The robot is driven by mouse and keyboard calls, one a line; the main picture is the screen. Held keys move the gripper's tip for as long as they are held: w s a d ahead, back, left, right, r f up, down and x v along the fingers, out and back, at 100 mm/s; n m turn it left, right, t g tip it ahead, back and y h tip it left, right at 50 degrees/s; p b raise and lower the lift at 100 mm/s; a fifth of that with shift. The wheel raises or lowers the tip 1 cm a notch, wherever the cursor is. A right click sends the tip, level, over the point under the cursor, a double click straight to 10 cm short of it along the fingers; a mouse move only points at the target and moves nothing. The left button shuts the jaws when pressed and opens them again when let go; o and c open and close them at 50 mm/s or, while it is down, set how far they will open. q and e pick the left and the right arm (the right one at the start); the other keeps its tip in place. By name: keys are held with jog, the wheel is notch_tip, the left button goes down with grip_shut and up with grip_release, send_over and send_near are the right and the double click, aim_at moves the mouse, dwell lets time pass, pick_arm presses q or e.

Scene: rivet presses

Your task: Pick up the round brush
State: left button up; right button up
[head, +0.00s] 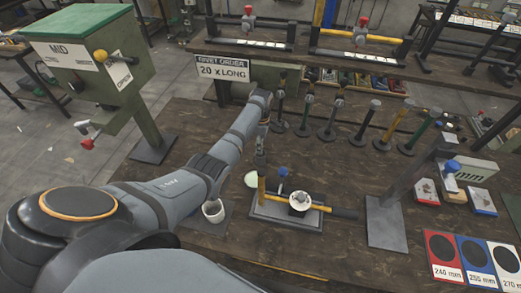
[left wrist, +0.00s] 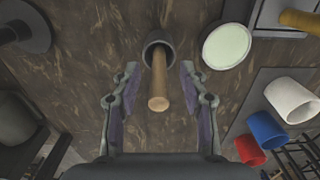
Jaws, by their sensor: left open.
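A wooden handle (left wrist: 159,88) rises from a dark round cup or head in the left wrist view; it looks like the round brush, though its bristles cannot be made out. My left gripper (left wrist: 158,72) is open, with one finger on each side of the handle and gaps on both sides. In the head view my left gripper (head: 262,143) points down over the bench, and the brush cannot be made out there. My right gripper is not in view.
A pale round disc (left wrist: 227,46) lies close to the right finger.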

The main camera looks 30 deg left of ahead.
pick_arm(q)
jog(key=shift+w+f, duration=0.1)
jog(key=shift+f, duration=0.15)
grip_shut()
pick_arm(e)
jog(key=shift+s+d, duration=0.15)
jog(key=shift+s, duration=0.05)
pick_arm(q)
jog(key=shift+r, duration=0.1)
notch_tip(320, 180, up, 10)
jog(key=shift+f+b, duration=0.1)
jog(key=shift+b, duration=0.75)
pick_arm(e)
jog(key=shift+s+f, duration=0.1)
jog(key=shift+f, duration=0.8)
